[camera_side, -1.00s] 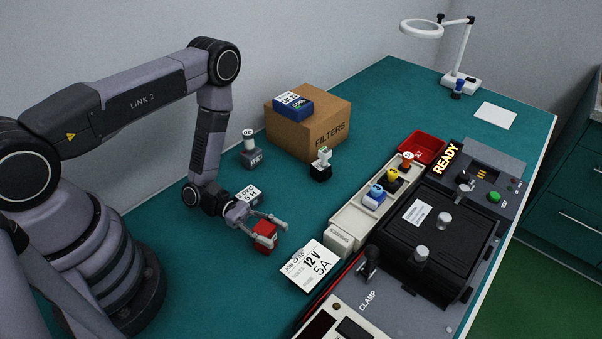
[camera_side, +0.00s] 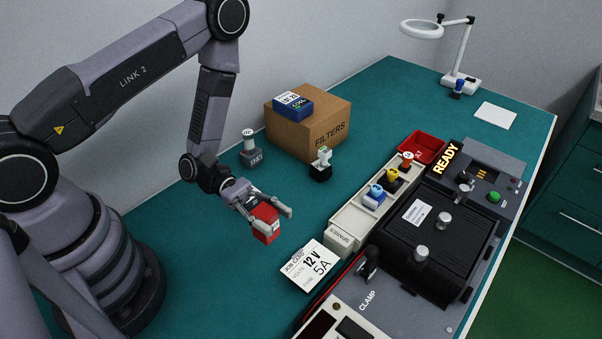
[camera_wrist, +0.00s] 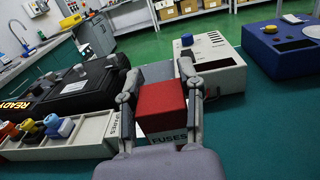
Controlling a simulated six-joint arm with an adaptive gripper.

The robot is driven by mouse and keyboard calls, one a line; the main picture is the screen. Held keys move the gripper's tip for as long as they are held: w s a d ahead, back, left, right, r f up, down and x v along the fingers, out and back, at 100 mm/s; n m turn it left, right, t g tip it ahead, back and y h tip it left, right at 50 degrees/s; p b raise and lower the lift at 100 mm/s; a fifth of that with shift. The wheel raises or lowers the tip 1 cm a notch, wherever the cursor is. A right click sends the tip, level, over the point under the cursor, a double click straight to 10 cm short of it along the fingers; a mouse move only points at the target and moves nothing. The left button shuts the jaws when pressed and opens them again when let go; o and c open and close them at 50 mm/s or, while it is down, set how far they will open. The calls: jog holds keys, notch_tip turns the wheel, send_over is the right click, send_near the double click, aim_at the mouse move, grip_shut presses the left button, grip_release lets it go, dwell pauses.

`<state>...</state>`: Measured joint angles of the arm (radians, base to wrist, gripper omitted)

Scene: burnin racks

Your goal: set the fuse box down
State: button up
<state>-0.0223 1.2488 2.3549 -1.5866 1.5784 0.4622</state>
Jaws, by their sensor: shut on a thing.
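The red fuse box (camera_side: 265,223) is held between the fingers of my gripper (camera_side: 266,208) in the side view, behind the job card (camera_side: 312,265). In the wrist view the fuse box (camera_wrist: 161,105) shows a red top and a white front marked FUSES. The fingers of my gripper (camera_wrist: 160,92) close on its left and right sides. The box appears to be a little above the green bench; the gap under it is hard to judge.
Bench left of the card is clear.

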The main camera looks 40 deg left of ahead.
jog(key=s+d+f+m+g+y, duration=0.1)
jog(key=s+d+f+m+g, duration=0.1)
jog(key=s+d+m+g, duration=0.5)
jog(key=shift+s+d+f+n+g, duration=0.1)
jog(key=shift+s+d+f+n, duration=0.35)
jog(key=shift+f, duration=0.8)
jog(key=shift+s+d+f+n+g, duration=0.1)
jog(key=shift+s+f+n, duration=0.1)
jog(key=shift+s+f, duration=0.8)
jog(key=shift+s+d+f+n+g, duration=0.1)
jog(key=shift+s+d+f+n, duration=0.2)
jog(key=shift+f, duration=1.15)
jog(key=shift+a, duration=0.1)
jog(key=o, duration=1.1)
jog(key=shift+f, duration=0.1)
jog(key=shift+o, duration=0.2)
